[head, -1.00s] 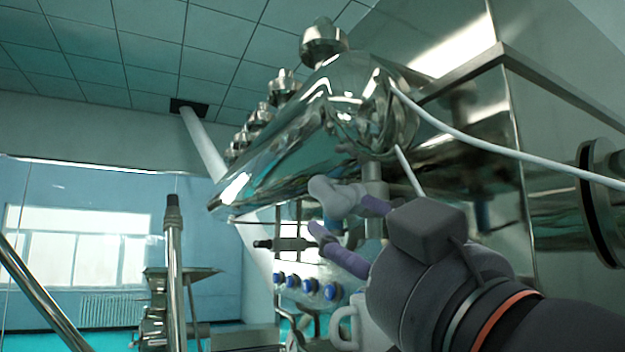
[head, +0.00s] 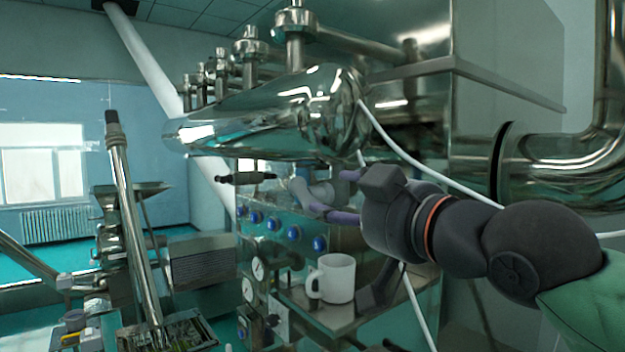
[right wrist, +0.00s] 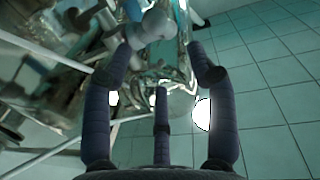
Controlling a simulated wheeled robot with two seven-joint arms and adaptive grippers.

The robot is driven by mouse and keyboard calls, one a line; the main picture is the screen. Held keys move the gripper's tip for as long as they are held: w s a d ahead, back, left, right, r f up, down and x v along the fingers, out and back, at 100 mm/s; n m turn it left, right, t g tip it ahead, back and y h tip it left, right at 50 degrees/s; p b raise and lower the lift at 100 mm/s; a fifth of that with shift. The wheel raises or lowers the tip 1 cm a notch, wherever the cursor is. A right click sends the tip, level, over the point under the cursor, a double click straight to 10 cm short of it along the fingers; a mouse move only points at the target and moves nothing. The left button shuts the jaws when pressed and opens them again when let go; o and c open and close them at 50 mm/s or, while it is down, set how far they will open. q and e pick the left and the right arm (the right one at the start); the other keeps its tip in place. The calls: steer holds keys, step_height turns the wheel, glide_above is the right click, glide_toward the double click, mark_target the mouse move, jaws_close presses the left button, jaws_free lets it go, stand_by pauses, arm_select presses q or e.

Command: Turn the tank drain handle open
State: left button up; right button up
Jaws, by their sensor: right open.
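A shiny horizontal steel tank (head: 250,118) hangs above the control panel in the head view. A pale grey, rounded part (head: 299,190), which looks like the drain handle, sits under the tank's near end. It also shows at the top of the right wrist view (right wrist: 150,27). My right gripper (head: 322,194) comes in from the right with its purple fingers spread around or just short of this part. My left gripper is out of view.
A white mug (head: 335,278) stands on a metal shelf below my right gripper. A panel with several blue knobs (head: 293,233) is to the left. A white hose (head: 430,172) runs down past my right wrist. Large steel pipes (head: 560,165) are at the right.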

mark_target(311, 194)
steer(key=p+x, duration=0.3)
steer(key=x, duration=0.7)
steer(key=shift+w+a+f, duration=0.1)
steer(key=shift+w, duration=0.15)
jaws_close()
